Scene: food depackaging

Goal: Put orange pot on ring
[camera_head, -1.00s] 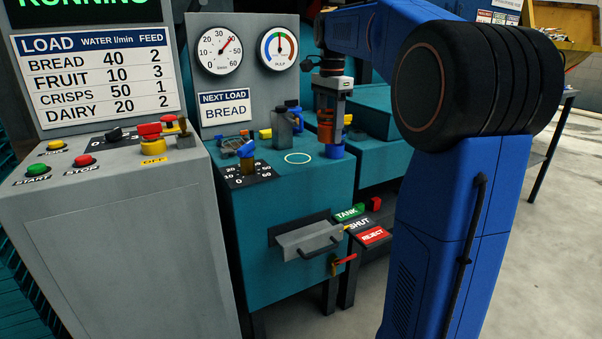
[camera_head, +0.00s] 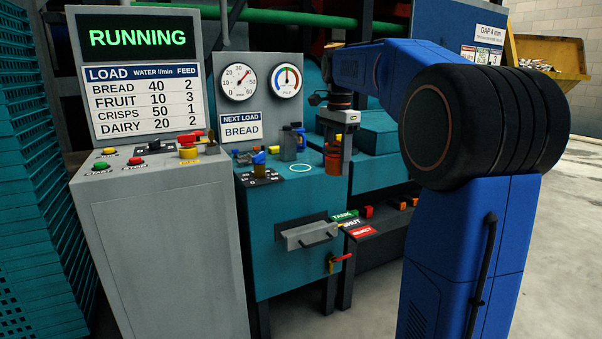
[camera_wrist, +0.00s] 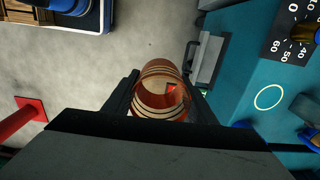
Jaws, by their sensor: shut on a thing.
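The orange pot (camera_head: 333,160) is held in my gripper (camera_head: 335,146), off the right edge of the teal cabinet top in the head view. In the wrist view the pot (camera_wrist: 163,88) sits between the dark fingers of my gripper (camera_wrist: 160,98), which are shut on it, with grey floor around it. The ring (camera_head: 300,168) is a thin pale circle on the teal cabinet top, left of the pot. It also shows in the wrist view (camera_wrist: 268,97), to the right of the pot, with nothing on it.
A grey jug (camera_head: 288,145) stands behind the ring. A black dial plate (camera_head: 260,176) lies left of it. A grey drawer (camera_head: 310,235) with a handle juts from the cabinet front. The grey control console (camera_head: 160,230) stands at the left.

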